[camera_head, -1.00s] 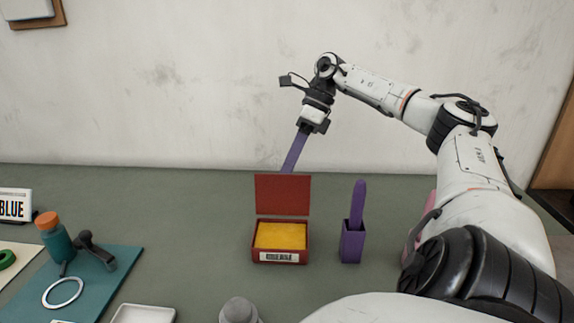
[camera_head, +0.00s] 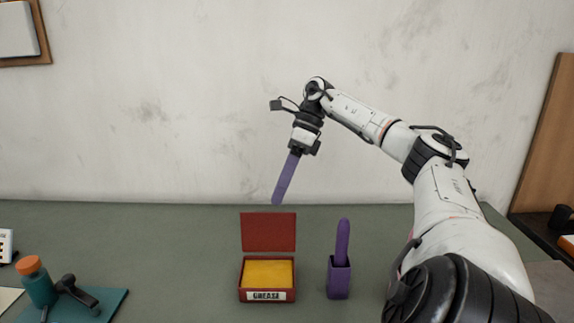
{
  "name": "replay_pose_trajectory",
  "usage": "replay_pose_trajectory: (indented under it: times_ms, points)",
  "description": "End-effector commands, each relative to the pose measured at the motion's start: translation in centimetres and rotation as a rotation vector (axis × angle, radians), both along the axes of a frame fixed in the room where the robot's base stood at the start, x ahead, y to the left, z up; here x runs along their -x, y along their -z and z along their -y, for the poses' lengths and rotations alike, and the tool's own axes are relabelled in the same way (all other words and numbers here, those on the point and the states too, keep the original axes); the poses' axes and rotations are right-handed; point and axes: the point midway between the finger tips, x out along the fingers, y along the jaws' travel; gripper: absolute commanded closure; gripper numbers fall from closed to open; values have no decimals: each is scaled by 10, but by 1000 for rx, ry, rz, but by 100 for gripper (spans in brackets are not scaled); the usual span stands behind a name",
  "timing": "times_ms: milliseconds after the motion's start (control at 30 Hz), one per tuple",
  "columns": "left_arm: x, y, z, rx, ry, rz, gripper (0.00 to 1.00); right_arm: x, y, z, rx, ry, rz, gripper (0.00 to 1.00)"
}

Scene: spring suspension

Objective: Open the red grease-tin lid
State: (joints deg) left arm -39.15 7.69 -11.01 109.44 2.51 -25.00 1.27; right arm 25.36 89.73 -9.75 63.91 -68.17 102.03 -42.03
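The red grease tin (camera_head: 267,295) stands on the green table with yellow grease (camera_head: 267,272) inside and a "GREASE" label on its front. Its red lid (camera_head: 268,232) stands open, upright at the back edge of the tin. My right gripper (camera_head: 297,151) is above and behind the tin, shut on a flat purple tool (camera_head: 286,180) that points down and slightly left. The tool's tip is behind and above the lid, and appears apart from it. My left gripper is not in view.
A purple holder (camera_head: 339,280) with another purple tool upright in it stands right of the tin. At the left, a teal bottle with an orange cap (camera_head: 36,283) and a dark tool (camera_head: 76,291) are on a teal mat (camera_head: 105,308).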

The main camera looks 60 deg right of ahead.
Motion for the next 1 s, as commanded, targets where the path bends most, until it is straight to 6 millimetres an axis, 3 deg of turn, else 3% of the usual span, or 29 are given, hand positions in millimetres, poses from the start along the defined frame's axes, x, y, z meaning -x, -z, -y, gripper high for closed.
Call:
replay_pose_trajectory:
  times_ms: [33,167,867,1000]
  points:
    - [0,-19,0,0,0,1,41,1,-21,4,-5,2,5,71]
    - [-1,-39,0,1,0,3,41,7,-41,14,-5,0,3,71]
    - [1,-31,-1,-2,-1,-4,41,13,-51,24,-1,-1,-2,71]
    - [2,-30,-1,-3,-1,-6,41,16,-50,27,12,-15,3,92]
